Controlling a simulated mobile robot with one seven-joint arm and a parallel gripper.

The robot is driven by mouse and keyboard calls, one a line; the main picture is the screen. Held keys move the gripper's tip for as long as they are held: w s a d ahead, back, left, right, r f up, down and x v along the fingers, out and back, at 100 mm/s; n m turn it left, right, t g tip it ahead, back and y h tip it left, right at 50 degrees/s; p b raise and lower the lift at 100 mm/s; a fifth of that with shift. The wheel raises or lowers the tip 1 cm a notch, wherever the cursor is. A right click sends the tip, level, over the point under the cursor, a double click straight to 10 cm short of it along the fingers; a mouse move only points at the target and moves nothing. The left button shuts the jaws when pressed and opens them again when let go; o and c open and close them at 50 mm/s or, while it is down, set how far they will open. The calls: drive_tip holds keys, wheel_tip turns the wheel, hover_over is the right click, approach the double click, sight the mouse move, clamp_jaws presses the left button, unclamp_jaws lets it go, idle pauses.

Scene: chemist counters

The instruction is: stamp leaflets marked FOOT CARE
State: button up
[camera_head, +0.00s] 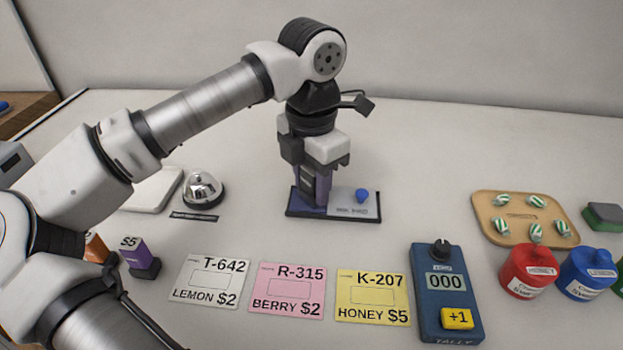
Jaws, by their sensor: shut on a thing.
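My gripper (318,170) is shut on a purple stamp (323,191), held upright over the left part of a dark tray (350,216). That part looks purple like an ink pad; whether the stamp touches it is hard to tell. The tray's right part is a grey plate with small lettering and a blue knob (362,197). Three cards lie in front: white T-642 LEMON $2 (210,281), pink R-315 BERRY $2 (288,288) and yellow K-207 HONEY $5 (372,297). Each has an empty outlined box. No FOOT CARE wording is readable.
Another purple stamp marked $5 (133,252) and an orange item (97,246) stand left, partly behind my arm. A bell (203,189) is nearby. A blue tally counter (445,292) reads 000. A board of striped sweets (520,216), red jar (528,272) and blue jar (586,275) are right.

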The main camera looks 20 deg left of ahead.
idle(0.5)
drive_tip(key=shift+r+p, duration=2.3)
drive_tip(key=shift+r, duration=1.2)
